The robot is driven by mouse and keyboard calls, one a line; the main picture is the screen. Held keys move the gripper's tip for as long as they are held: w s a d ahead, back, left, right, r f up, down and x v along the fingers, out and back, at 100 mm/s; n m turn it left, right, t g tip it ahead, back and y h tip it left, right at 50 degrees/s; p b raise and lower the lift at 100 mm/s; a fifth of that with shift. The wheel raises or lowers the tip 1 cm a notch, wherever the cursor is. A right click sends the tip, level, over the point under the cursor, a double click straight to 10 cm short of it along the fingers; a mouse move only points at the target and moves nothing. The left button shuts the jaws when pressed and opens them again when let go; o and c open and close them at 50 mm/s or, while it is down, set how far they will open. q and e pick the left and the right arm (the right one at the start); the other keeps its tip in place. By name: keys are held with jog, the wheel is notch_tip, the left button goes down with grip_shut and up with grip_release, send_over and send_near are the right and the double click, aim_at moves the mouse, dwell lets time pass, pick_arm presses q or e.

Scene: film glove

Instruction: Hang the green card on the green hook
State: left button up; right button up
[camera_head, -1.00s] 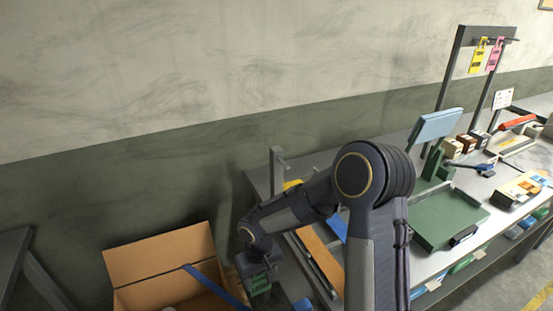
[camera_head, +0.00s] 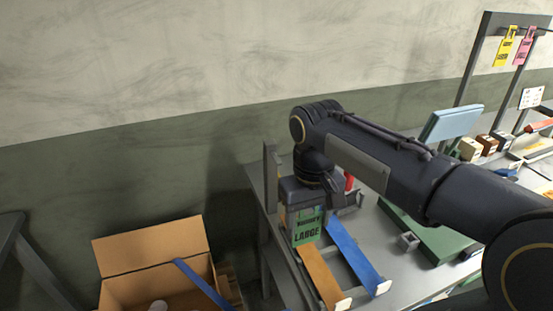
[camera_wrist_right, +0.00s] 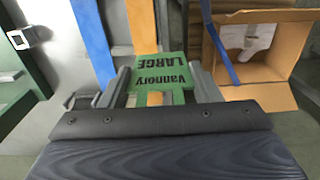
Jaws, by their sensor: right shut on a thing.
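The green card (camera_head: 307,228), printed "LARGE", hangs below my right gripper (camera_head: 312,203) in the head view, above the left end of the bench. In the right wrist view the card (camera_wrist_right: 160,70) sits between the two fingers of my right gripper (camera_wrist_right: 161,90), which is shut on it. The display rack (camera_head: 480,55) at the upper right carries a yellow card (camera_head: 505,47) and a pink card (camera_head: 524,47). I cannot make out a green hook. My left gripper is not in view.
An orange strip (camera_head: 322,275) and a blue strip (camera_head: 356,258) lie beneath the card. An open cardboard box (camera_head: 150,250) stands at lower left. A grey post (camera_head: 270,180) rises at the bench's left end. A green tray (camera_head: 425,235) lies right, partly behind my arm.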

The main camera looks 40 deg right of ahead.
aim_at(277, 158)
jog(key=shift+r, duration=0.1)
jog(key=w+d+p, duration=0.2)
jog(key=w, duration=0.3)
jog(key=w+d+p, duration=0.1)
jog(key=w, duration=0.5)
jog(key=w+d+p, duration=0.2)
jog(key=w, duration=0.4)
jog(key=shift+w+d+f+p, duration=0.1)
jog(key=shift+d+f+p, duration=0.15)
jog(key=shift+d+p, duration=0.1)
jog(key=shift+f, duration=0.3)
jog(key=shift+a, duration=0.1)
jog(key=shift+f, duration=0.1)
jog(key=shift+f, duration=0.2)
jog(key=o, duration=0.9)
